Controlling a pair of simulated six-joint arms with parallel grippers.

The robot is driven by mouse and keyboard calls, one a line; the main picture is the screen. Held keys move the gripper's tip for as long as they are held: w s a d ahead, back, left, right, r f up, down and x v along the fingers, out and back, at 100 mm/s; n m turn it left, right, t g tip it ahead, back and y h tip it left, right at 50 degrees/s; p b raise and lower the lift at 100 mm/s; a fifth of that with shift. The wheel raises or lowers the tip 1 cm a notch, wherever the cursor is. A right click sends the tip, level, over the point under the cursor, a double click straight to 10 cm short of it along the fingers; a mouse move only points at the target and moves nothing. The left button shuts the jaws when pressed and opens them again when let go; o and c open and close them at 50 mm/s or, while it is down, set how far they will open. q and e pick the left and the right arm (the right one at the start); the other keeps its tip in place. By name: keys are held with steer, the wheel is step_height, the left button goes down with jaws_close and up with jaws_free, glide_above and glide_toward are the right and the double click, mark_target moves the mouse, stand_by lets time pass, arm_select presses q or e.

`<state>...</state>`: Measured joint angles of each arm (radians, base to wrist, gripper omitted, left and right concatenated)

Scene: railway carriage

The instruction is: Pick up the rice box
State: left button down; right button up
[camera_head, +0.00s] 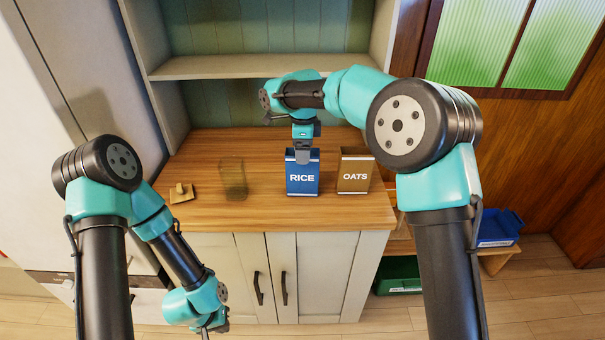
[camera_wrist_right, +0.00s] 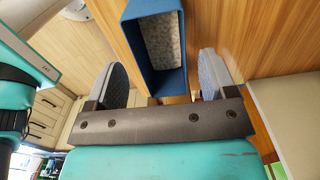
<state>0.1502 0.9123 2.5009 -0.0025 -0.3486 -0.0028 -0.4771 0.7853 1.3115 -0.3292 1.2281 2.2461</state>
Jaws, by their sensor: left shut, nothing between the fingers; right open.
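The rice box (camera_head: 302,180) is a blue open-topped box with a white RICE label, upright on the wooden counter. In the right wrist view the rice box (camera_wrist_right: 134,52) shows its open top with pale grains inside. My right gripper (camera_head: 303,154) is over the box at its top edge. In the wrist view its two fingers (camera_wrist_right: 164,80) are spread apart, one on each side of the box's near end, with gaps visible. My left gripper (camera_head: 212,326) is shut and empty, low in front of the cabinet, partly cut off by the frame's bottom edge.
A tan OATS box (camera_head: 354,174) stands close to the right of the rice box. A clear glass container (camera_head: 233,180) and a small wooden object (camera_head: 181,193) are to the left on the counter (camera_head: 255,212). A shelf (camera_head: 260,66) hangs behind, above the counter.

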step_height(320, 180, down, 5)
steer(key=shift+w+a+f, duration=0.1)
steer(key=shift+w, duration=0.05)
steer(key=shift+c, duration=0.3)
stand_by(0.3)
steer(key=c, duration=1.2)
steer(key=shift+c, duration=0.2)
steer(key=shift+r, duration=1.75)
steer(key=shift+s+r, duration=0.15)
steer(key=shift+s, duration=0.1)
steer(key=s+r, duration=0.1)
steer(key=s, duration=1.4)
steer(key=shift+s+a+r, duration=0.15)
steer(key=shift+s+a, duration=0.05)
steer(key=shift+s, duration=0.05)
